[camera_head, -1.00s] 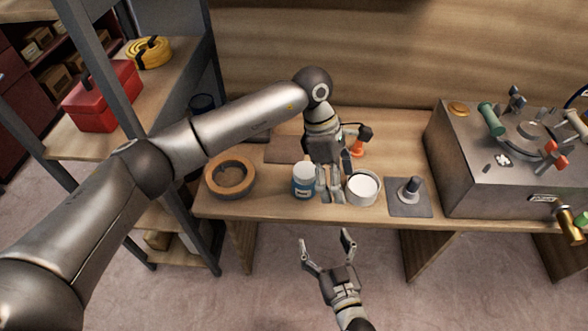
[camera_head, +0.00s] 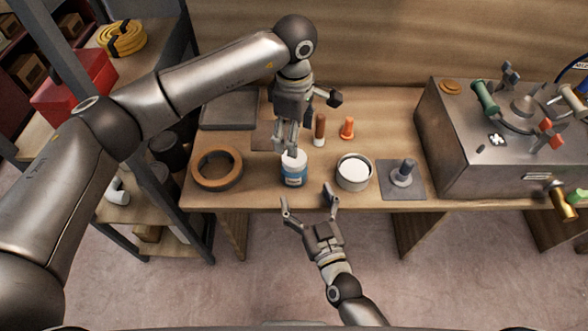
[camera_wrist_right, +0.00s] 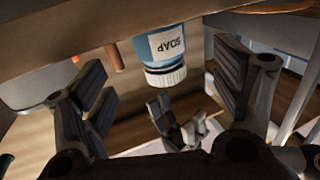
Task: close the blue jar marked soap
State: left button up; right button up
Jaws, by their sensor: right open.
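The blue jar (camera_head: 293,177) stands upright near the bench's front edge, with a white top. In the right wrist view the jar (camera_wrist_right: 165,47) appears upside down, with a "SOAP" label and a white ribbed top on it. I cannot tell whether that top is fully seated. My left gripper (camera_head: 287,147) points down at the jar's top, partly overlapping it; its finger gap and any contact are unclear. My right gripper (camera_head: 309,196) is open and empty, in front of the bench edge, below and right of the jar.
A round tin (camera_head: 353,183) with white inside stands right of the jar. A tape-like ring (camera_head: 238,171) lies left. A grey pad (camera_head: 413,190) with a dark-handled stamp-like tool is further right. A brown bottle (camera_head: 320,128) and an orange piece (camera_head: 347,130) stand behind.

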aim_at(294, 169)
jog(key=x, duration=0.9)
jog(key=shift+w, duration=0.15)
jog(key=shift+c, duration=0.3)
